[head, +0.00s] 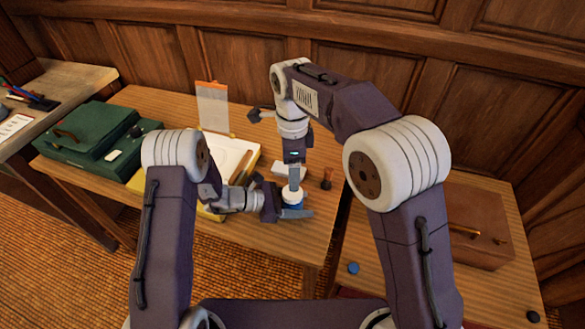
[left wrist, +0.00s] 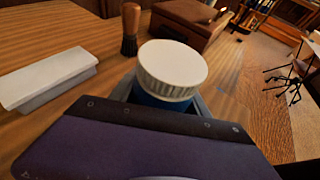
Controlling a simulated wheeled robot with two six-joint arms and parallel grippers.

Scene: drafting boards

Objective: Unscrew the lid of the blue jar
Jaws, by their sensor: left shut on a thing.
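The blue jar (head: 297,206) stands upright on the wooden table near its front right edge; its blue body also shows in the left wrist view (left wrist: 160,100). Its white ribbed lid (head: 293,196) sits on top and shows bare in the left wrist view (left wrist: 172,67). My left gripper (head: 291,212) reaches in from the left and is shut on the jar's body, below the lid. My right gripper (head: 295,178) points down above the lid. Its finger gap is seen edge-on, so I cannot tell whether it is open. It does not show in the left wrist view.
A white block (left wrist: 48,76) and a wooden-handled brush (left wrist: 130,28) stand close behind the jar. A yellow-edged tray (head: 252,168), a clipboard (head: 212,108) and a green case (head: 95,145) are to the left. A brown box (head: 478,225) is on the right table, across a gap.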

